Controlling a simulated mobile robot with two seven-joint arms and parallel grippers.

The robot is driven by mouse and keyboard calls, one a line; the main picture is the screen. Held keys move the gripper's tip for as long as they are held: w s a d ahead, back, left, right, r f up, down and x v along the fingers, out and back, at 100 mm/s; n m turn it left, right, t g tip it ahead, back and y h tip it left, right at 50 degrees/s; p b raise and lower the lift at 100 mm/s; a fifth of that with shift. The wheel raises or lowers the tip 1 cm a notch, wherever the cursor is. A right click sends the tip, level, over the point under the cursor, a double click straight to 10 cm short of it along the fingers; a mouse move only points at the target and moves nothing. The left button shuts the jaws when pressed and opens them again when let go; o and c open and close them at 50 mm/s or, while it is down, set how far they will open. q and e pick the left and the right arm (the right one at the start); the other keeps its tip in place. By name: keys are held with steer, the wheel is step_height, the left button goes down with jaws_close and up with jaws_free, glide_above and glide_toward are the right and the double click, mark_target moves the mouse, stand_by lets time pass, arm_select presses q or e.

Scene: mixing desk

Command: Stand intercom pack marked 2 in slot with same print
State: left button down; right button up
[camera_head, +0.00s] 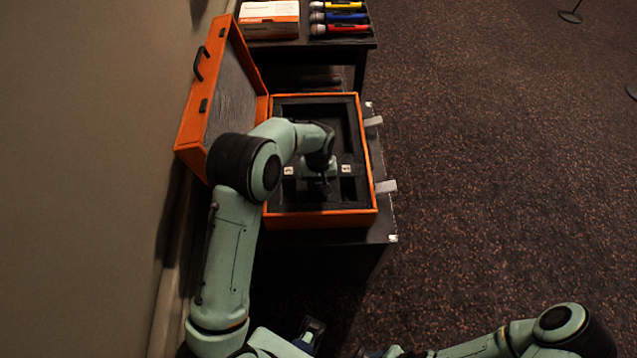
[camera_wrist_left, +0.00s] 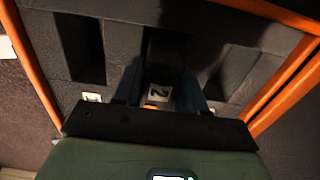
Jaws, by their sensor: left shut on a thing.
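The intercom pack marked 2 (camera_wrist_left: 158,93) is dark, with a white label reading 2 and a small orange part below it. My left gripper (camera_wrist_left: 162,92) is shut on it, one finger on each side. In the head view the gripper (camera_head: 318,182) is over the near part of the open orange case (camera_head: 322,219), and the pack is mostly hidden under it. The case has a dark foam insert with slots. White print labels (camera_head: 289,170) (camera_head: 346,168) lie on both sides of the gripper, too small to read. I cannot tell how deep the pack sits.
The case's orange lid (camera_head: 190,135) stands open at the left by the wall. The case rests on a dark table (camera_head: 388,225). Behind it, another table (camera_head: 345,43) holds a white and orange box (camera_head: 268,20) and yellow, blue and red microphones (camera_head: 340,17). My right arm is low at the right.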

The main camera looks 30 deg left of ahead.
arm_select(q)
steer(key=shift+f, duration=0.3)
stand_by(0.4)
steer(key=shift+s+f+b, duration=0.3)
steer(key=shift+f+b, duration=0.05)
steer(key=shift+f, duration=0.1)
stand_by(0.3)
steer(key=c, duration=0.6)
jaws_free()
steer(key=shift+o, duration=0.2)
steer(key=shift+a+f, duration=0.1)
step_height(320, 180, up, 15)
steer(key=p, duration=0.1)
steer(key=shift+w+d+f, duration=0.2)
steer(key=shift+w+d, duration=0.1)
steer(key=shift+d, duration=0.1)
